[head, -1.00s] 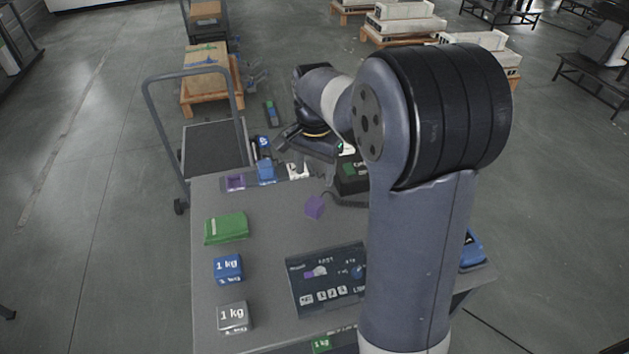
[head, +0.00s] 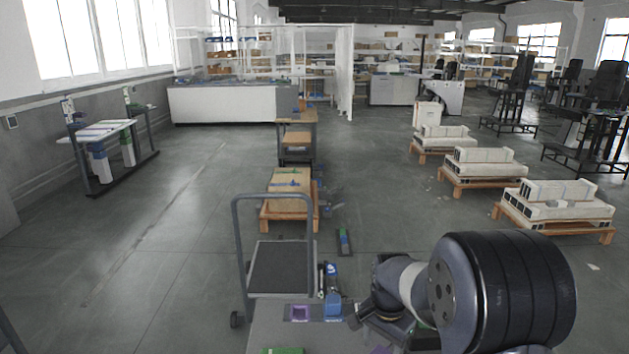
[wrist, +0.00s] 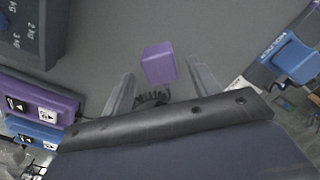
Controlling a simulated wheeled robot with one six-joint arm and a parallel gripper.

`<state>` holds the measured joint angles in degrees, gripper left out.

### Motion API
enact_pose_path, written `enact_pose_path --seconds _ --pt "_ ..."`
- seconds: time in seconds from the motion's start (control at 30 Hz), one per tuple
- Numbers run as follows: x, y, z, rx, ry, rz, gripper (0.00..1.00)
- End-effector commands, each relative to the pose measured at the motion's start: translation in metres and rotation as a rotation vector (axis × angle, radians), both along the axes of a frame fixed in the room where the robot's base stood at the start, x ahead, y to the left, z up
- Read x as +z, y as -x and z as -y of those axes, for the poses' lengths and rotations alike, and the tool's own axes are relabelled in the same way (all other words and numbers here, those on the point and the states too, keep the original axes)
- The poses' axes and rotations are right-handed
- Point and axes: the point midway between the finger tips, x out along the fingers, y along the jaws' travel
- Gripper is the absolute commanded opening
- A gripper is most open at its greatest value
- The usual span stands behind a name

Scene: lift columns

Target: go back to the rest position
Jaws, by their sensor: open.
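My gripper (wrist: 161,80) is open, with its two grey fingers spread apart in the wrist view. A purple cube (wrist: 158,63) lies on the grey table top beyond and between the fingertips, apart from them; nothing is held. In the head view my arm is folded at the lower right, and its gripper end is partly hidden near the table's far edge. Only a sliver of the purple cube (head: 380,350) shows at the bottom of that view.
A trolley (head: 280,268) is just beyond. A pallet with boxes (head: 290,207) stands behind it. Loaded pallets (head: 556,212) are at the right. Open floor lies at the left.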

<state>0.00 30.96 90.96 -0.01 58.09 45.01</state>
Motion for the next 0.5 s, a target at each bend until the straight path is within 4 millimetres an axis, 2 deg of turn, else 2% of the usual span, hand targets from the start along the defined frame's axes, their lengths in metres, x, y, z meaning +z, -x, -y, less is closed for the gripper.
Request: enact_pose_path --seconds 0.03,0.17,0.3,0.5 --pt "-0.011 0.001 0.000 0.000 0.000 -0.006 0.58" --pt "-0.036 0.001 0.000 0.000 0.000 -0.004 0.58" --pt "-0.016 -0.001 0.000 0.000 0.000 0.006 0.58" --pt "-0.002 0.000 0.000 0.000 0.000 0.001 0.58"
